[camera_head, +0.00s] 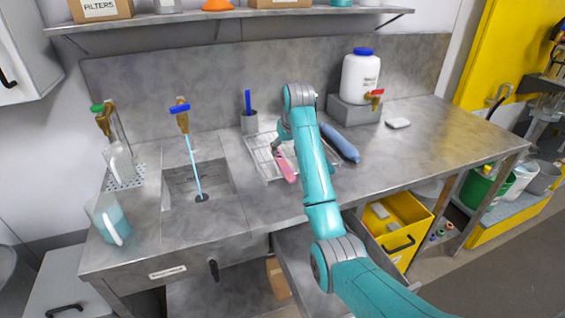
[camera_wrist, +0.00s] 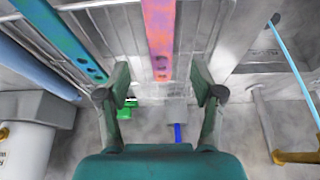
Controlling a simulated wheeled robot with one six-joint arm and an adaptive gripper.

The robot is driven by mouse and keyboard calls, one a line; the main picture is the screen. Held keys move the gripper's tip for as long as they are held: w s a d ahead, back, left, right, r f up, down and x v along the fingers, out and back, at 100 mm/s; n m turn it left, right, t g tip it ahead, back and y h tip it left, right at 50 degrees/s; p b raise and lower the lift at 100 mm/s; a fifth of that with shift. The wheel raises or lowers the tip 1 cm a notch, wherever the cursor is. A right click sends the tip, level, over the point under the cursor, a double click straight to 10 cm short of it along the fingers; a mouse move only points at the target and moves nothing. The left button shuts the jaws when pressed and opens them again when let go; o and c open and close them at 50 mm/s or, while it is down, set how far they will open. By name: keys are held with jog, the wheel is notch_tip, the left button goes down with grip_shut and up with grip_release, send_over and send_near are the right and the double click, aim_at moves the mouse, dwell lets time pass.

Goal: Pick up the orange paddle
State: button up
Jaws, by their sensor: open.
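A pinkish-orange paddle (camera_head: 286,168) lies on a wire drying rack (camera_head: 262,158) right of the sink. In the wrist view the paddle (camera_wrist: 159,38) runs lengthwise between my fingers' lines, with small dark holes near its end. My gripper (camera_head: 279,143) is above the rack by the paddle's far end. In the wrist view my gripper (camera_wrist: 162,94) is open and empty, a finger off each side of the paddle. A teal paddle (camera_wrist: 62,38) with similar holes lies to the left; in the head view my arm hides it.
A long blue object (camera_head: 341,143) lies right of the rack. A grey cup (camera_head: 249,122) with a blue handle stands behind it. A white jug (camera_head: 360,78) with a tap stands back right. Water runs into the sink (camera_head: 172,198) at left. The right counter is mostly clear.

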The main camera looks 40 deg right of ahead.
aim_at(282, 161)
jog(key=shift+x, duration=3.15)
jog(key=shift+w+r, duration=0.1)
jog(key=shift+w, duration=0.05)
jog(key=c, duration=1.2)
